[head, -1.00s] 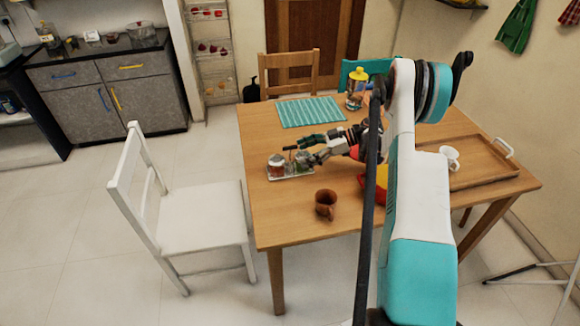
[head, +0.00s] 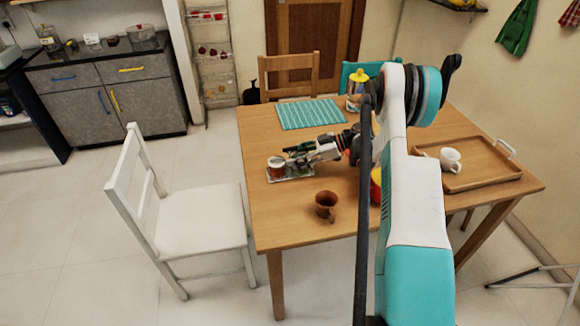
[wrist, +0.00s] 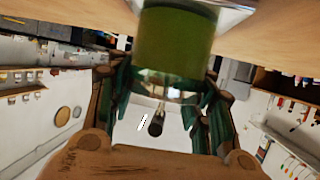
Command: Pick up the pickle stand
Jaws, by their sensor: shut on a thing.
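The pickle stand (head: 291,178) is a small pale tray on the left part of the wooden table. A jar with red contents (head: 276,168) stands at its left end. My gripper (head: 299,153) reaches in from the right, low over the stand, and hides much of its right half. In the wrist view, a green jar (wrist: 175,45) fills the top middle, close to the dark green fingers of my gripper (wrist: 165,95). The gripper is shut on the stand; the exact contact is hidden. The stand appears to rest on the table, though any small gap cannot be told.
A brown clay mug (head: 325,205) stands in front of the stand. A teal striped mat (head: 310,113) lies behind it. A yellow-topped bottle (head: 355,90) is at the back. A wooden tray (head: 485,180) with a white cup (head: 450,160) is at right. A white chair (head: 205,222) stands left.

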